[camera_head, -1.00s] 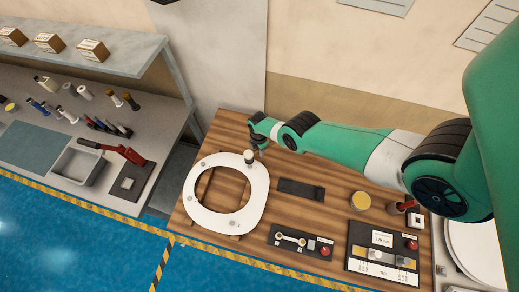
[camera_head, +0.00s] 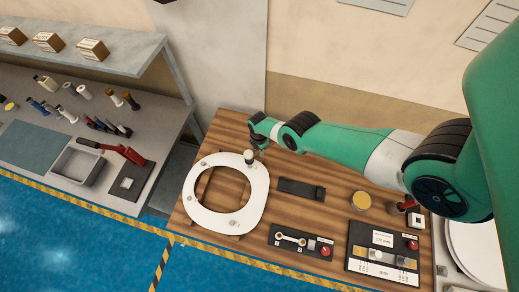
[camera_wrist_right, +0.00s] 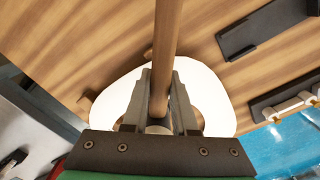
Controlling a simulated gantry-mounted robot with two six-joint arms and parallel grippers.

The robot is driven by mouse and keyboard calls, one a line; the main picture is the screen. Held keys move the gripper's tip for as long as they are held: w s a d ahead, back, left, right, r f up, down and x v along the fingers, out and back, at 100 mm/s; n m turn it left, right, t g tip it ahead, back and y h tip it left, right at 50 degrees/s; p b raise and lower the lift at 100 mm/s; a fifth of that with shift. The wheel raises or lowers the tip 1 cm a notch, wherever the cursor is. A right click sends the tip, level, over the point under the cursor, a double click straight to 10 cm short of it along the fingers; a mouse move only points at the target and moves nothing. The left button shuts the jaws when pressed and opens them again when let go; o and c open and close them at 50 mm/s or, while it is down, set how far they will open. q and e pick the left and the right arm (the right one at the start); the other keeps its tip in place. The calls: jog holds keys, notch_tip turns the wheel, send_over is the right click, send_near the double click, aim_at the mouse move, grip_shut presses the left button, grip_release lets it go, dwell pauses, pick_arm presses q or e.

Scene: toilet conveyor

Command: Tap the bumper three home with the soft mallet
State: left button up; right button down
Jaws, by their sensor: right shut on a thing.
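The white toilet seat (camera_head: 193,211) lies flat on the wooden table at its left end. Small grey bumpers show on its ring, one at the upper left (camera_head: 203,163) and one near the front (camera_head: 232,223); I cannot tell which is bumper three. My right gripper (camera_head: 259,149) is just above the far right part of the ring. In the right wrist view, my right gripper (camera_wrist_right: 161,100) is shut on the wooden mallet handle (camera_wrist_right: 167,45). The pale mallet head (camera_head: 249,154) is over the far right of the ring; contact is unclear. My left gripper is out of view.
A black tray (camera_head: 301,189) lies right of the seat. A dark fixture with a metal link (camera_head: 290,239), a yellow disc (camera_head: 361,200) and a gauge board (camera_head: 383,240) stand farther right. A grey bench (camera_head: 110,190) with tools is on the left.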

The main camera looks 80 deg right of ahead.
notch_tip(320, 180, down, 7)
jog(key=b, duration=0.7)
notch_tip(320, 180, up, 7)
jog(key=p, duration=0.6)
jog(key=shift+f, duration=0.4)
